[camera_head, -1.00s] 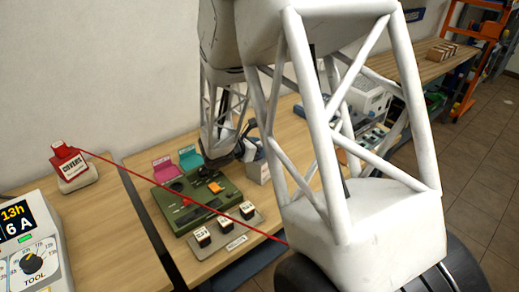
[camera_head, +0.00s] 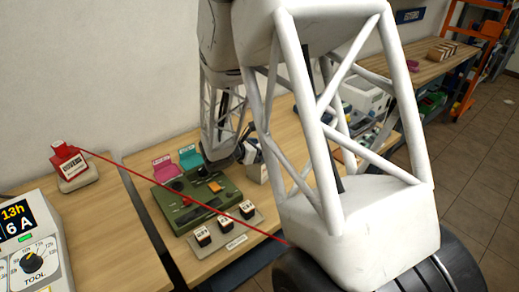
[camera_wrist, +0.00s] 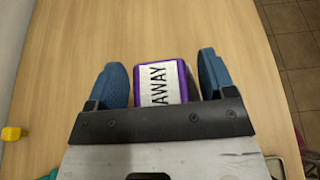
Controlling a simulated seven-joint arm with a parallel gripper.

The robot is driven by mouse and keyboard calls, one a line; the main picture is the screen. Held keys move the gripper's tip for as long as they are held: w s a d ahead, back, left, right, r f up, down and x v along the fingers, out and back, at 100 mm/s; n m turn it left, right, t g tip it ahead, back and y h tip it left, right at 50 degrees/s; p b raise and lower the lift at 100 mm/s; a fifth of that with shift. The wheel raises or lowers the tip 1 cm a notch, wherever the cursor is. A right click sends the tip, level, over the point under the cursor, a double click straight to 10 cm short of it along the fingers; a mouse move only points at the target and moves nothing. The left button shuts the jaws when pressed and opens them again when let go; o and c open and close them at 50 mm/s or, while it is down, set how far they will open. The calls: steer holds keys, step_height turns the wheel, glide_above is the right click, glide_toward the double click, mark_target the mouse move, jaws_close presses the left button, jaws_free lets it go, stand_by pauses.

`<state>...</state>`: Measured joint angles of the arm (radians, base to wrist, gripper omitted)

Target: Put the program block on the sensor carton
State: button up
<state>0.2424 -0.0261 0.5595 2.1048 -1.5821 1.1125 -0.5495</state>
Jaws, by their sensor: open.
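A purple-edged block with a white face marked AWAY (camera_wrist: 160,85) lies between the two blue fingers of my gripper (camera_wrist: 162,66) in the wrist view. The fingers are open, with a visible gap on each side of the block. In the head view my gripper is a dark shape behind the green panel, partly hidden by my arm, and I cannot make out the purple block there. A small pale box (camera_head: 259,172) stands just right of the green panel. It may be the sensor carton, but its label is not readable and my arm partly hides it.
A green panel (camera_head: 176,212) with pink and teal cards stands on the wooden table. A tray (camera_head: 235,241) before it holds three labelled blocks. A red strap runs from the red COVERS piece (camera_head: 69,160) across the panel. A yellow object (camera_wrist: 12,133) lies left in the wrist view.

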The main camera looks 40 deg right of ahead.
steer(key=shift+r, duration=0.15)
steer(key=v, duration=1.2)
stand_by(0.3)
stand_by(0.5)
steer(key=s+a+r+m+t+y, duration=0.1)
steer(key=s+a+r+m+y, duration=0.5)
steer(key=s+a+m, duration=0.3)
steer(key=s+a+r+m+t+y, duration=0.1)
steer(key=s+a+r+m+y, duration=0.6)
steer(key=s, duration=0.7)
step_height(320, 180, up, 2)
steer(key=shift+s+a+r+m+t, duration=0.1)
steer(key=shift+s+a+m+t, duration=0.25)
steer(key=shift+a+m, duration=0.75)
